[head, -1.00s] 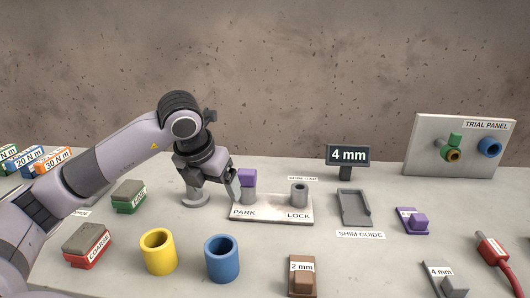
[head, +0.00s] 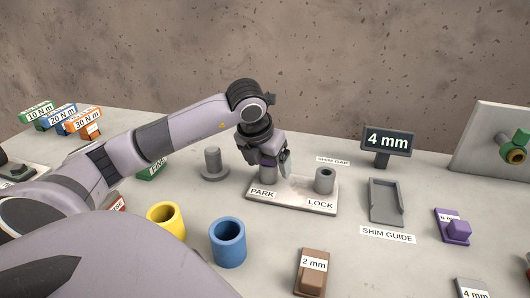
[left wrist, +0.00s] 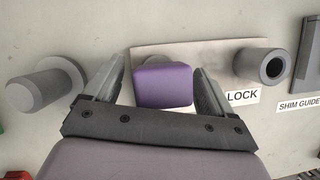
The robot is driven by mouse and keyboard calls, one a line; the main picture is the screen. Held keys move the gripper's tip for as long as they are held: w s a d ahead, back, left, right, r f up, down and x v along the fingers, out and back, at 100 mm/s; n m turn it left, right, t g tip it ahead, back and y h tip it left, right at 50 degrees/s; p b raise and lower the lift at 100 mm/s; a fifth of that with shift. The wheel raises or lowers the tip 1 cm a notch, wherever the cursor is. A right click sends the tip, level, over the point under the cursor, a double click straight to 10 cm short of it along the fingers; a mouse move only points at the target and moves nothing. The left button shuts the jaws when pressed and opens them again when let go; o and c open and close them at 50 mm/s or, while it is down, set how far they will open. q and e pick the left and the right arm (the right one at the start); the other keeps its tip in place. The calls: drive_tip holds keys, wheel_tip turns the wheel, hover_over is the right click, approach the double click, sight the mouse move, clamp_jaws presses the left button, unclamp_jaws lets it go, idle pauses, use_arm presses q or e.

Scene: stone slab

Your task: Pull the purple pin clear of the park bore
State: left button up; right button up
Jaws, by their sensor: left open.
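The purple pin (left wrist: 163,85) shows its block-shaped head in the left wrist view, between the two fingers of my left gripper (left wrist: 157,88). The fingers are open, one on each side of the head, with a small gap at the right finger. In the head view my left gripper (head: 274,163) is over the PARK end of the pale plate (head: 292,201) and mostly hides the pin. The park bore is hidden under the pin head and gripper. The empty lock bore (head: 324,180) stands to the right, also in the left wrist view (left wrist: 260,64). My right gripper is out of view.
A grey post on a round base (head: 213,163) stands left of the plate. The shim guide (head: 386,201) and 4 mm display (head: 388,140) stand to the right. Yellow (head: 166,222) and blue (head: 228,243) cups are in front.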

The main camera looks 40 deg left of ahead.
use_arm(q)
drive_tip(key=shift+w+a+f, duration=0.1)
drive_tip(key=shift+w+f, duration=0.05)
drive_tip(key=shift+f, duration=0.2)
drive_tip(key=c, duration=1.3)
drive_tip(key=shift+r, duration=0.1)
drive_tip(key=shift+r+p, duration=2.1)
drive_tip(key=shift+r, duration=0.8)
drive_tip(key=shift+r, duration=0.1)
drive_tip(key=shift+r+p, duration=2.2)
drive_tip(key=shift+r, duration=0.7)
